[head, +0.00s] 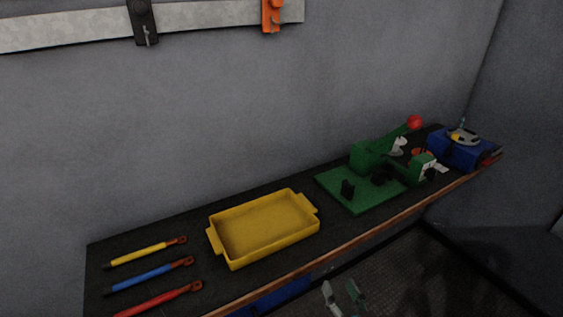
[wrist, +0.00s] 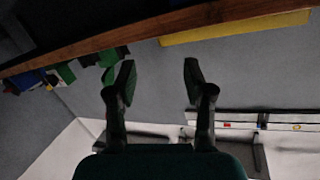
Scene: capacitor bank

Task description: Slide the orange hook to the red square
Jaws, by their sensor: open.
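The orange hook (head: 271,15) hangs on a pale rail (head: 80,26) at the top of the head view, near the rail's right end. Its upper part is cut off by the picture edge. My gripper (head: 342,294) is at the bottom of the head view, low in front of the bench and far from the hook. In the wrist view my gripper (wrist: 158,75) is open, with nothing between its fingers. A small red mark (wrist: 227,125) shows on a pale strip in the wrist view; I cannot tell whether it is the red square. No red square is clear in the head view.
A black hook (head: 143,22) sits on the rail left of the orange one. The bench holds a yellow tray (head: 214,241), several coloured tools (head: 150,276), a green fixture (head: 350,202) and a blue box (head: 462,153). The wall between bench and rail is clear.

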